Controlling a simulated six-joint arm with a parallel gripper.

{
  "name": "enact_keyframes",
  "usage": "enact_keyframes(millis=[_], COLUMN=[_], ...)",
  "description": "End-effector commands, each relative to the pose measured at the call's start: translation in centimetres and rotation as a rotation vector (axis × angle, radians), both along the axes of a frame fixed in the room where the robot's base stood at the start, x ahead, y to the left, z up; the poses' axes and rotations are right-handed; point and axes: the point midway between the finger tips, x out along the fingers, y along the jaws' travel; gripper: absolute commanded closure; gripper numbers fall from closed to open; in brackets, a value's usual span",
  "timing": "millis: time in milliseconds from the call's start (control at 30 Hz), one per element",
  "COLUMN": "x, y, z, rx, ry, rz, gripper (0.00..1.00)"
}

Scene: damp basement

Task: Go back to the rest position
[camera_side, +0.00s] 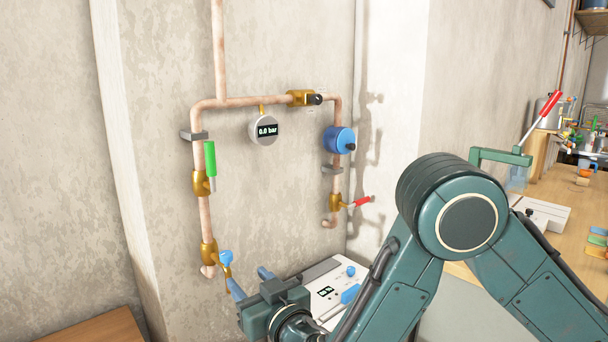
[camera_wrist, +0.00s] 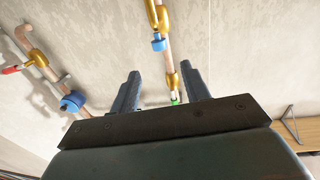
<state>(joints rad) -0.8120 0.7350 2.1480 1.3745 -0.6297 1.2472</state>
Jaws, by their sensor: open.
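My gripper (camera_side: 250,281) is open and empty at the lower middle of the side view, just below and right of the lower left pipe end. Its two fingers (camera_wrist: 160,72) point toward the wall in the wrist view, with a gap between them. The blue-handled valve (camera_side: 226,261) is close to the fingertips; in the wrist view its blue handle (camera_wrist: 158,45) lies beyond them and looks apart from them. My arm fills the lower right of the side view.
Copper pipework on the wall carries a green-handled valve (camera_side: 210,160), a gauge (camera_side: 264,129) reading 0.0 bar, a blue regulator (camera_side: 339,140) and a red-handled valve (camera_side: 357,203). A white device (camera_side: 335,292) is behind my gripper. A wooden bench (camera_side: 572,205) stands right.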

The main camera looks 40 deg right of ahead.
Motion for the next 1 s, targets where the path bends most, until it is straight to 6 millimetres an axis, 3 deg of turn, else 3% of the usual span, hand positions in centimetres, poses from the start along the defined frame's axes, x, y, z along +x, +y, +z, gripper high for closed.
enact_keyframes(millis=[367, 567, 767, 1000], x=[-0.1, 0.0, 0.1, -1.4], y=[-0.1, -1.6, -6.0, -12.5], z=[0.0, 0.7, 2.3, 3.9], rx=[0.001, 0.016, 0.055, 0.122], ry=[0.001, 0.017, 0.08, 0.222], rz=[-0.002, -0.045, -0.162, -0.32], gripper=[0.54, 0.54, 0.54, 0.54])
